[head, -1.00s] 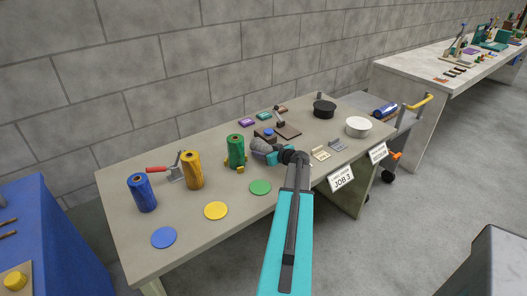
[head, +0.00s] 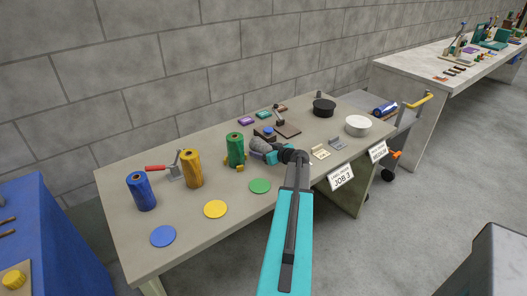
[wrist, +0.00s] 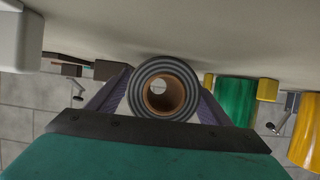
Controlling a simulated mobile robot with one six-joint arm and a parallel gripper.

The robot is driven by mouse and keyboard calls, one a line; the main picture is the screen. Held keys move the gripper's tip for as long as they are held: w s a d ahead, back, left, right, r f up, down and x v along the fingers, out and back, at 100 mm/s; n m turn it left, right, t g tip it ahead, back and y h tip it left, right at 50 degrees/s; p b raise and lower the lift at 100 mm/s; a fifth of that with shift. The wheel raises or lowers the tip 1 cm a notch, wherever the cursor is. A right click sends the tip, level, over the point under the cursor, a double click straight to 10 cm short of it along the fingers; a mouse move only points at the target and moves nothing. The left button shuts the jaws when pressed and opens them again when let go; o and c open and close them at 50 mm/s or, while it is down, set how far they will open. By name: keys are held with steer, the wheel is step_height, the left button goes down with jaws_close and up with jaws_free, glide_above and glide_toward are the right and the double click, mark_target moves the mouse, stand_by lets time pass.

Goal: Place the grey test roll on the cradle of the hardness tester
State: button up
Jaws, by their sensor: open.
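The grey test roll (wrist: 145,90) shows end-on in the wrist view, with a brown core. It sits between the two spread purple fingers of my gripper (wrist: 158,100); I cannot tell whether either finger touches it. In the head view the grey roll (head: 262,144) lies just beyond my gripper (head: 265,154), partly hidden by it. My gripper is open, low over the table. A dark base with a lever post (head: 286,130) stands just behind the roll; it may be the hardness tester. I cannot make out its cradle.
A green roll (head: 235,150) in yellow supports stands close left of my gripper. Yellow (head: 191,169) and blue (head: 141,192) rolls stand farther left. Small brackets (head: 337,144), a white round container (head: 358,125) and a black one (head: 324,107) are to the right. The front-left table has flat coloured discs.

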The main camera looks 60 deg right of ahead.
steer(key=shift+r+p, duration=0.2)
steer(key=shift+p, duration=0.15)
steer(key=shift+s+a, duration=0.15)
steer(key=shift+s, duration=0.1)
steer(key=b+v, duration=0.3)
steer(key=v, duration=0.8)
steer(key=shift+s+a+r, duration=0.1)
steer(key=shift+s+r, duration=0.05)
steer(key=shift+r, duration=0.05)
steer(key=shift+o, duration=0.5)
steer(key=shift+m, duration=0.3)
